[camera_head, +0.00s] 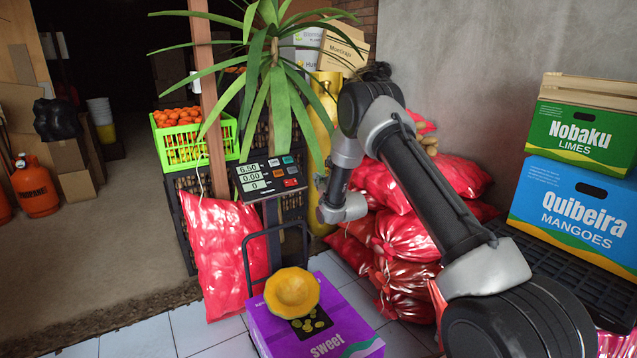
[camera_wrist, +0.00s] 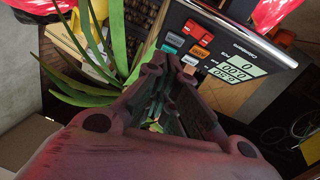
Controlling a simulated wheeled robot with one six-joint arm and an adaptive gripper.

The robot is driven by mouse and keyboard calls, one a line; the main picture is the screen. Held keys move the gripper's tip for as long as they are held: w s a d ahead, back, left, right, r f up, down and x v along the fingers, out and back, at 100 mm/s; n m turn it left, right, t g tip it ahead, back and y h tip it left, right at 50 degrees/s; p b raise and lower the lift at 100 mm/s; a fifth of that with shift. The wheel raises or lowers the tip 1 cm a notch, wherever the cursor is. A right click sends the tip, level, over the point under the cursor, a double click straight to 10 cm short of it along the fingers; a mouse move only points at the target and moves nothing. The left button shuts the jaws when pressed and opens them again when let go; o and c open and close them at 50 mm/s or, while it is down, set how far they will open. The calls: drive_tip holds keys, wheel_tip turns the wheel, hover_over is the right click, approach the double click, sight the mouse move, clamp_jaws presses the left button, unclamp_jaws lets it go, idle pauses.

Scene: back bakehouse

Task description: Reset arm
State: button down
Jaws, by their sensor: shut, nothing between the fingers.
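My arm reaches up from the lower right of the head view and bends down at its far end, beside the scale display (camera_head: 270,177). My gripper (camera_wrist: 172,62) shows in the wrist view with its fingers together and nothing held. In that view the fingers point toward the scale display (camera_wrist: 225,45), which has coloured buttons and lit digits, and green leaves lie to their left. I cannot tell the exact gap to the display.
A leafy plant (camera_head: 275,75) rises behind the display. Red sacks (camera_head: 405,262) are stacked below my arm. A yellow bowl (camera_head: 292,292) sits on a purple box (camera_head: 350,325). Fruit boxes (camera_head: 570,215) stand right, a green crate (camera_head: 195,145) left. Floor at left is open.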

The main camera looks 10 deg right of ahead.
drive_tip(key=shift+f, duration=0.1)
drive_tip(key=s+d+f+g+h, duration=0.1)
drive_tip(key=s+f+g, duration=0.2)
drive_tip(key=f, duration=0.3)
drive_tip(key=s+d+f+g+h, duration=0.1)
drive_tip(key=s+f+g, duration=0.2)
drive_tip(key=f, duration=0.3)
drive_tip(key=s+d+f+m+g, duration=0.1)
drive_tip(key=s+f+g, duration=0.15)
drive_tip(key=s, duration=0.45)
drive_tip(key=s+d+r+m+g, duration=0.1)
drive_tip(key=s+d+r, duration=0.1)
drive_tip(key=s+r, duration=1)
drive_tip(key=s+d+r+g+h, duration=0.1)
drive_tip(key=s+d+r, duration=0.1)
drive_tip(key=s+r, duration=1)
drive_tip(key=s+d+r+m+g, duration=0.1)
drive_tip(key=s+d+r+g, duration=0.1)
drive_tip(key=s+r, duration=1)
drive_tip(key=s+d, duration=0.1)
drive_tip(key=s, duration=1)
drive_tip(key=shift+s+r+m, duration=0.25)
drive_tip(key=shift+s+m, duration=0.05)
drive_tip(key=shift+s, duration=0.05)
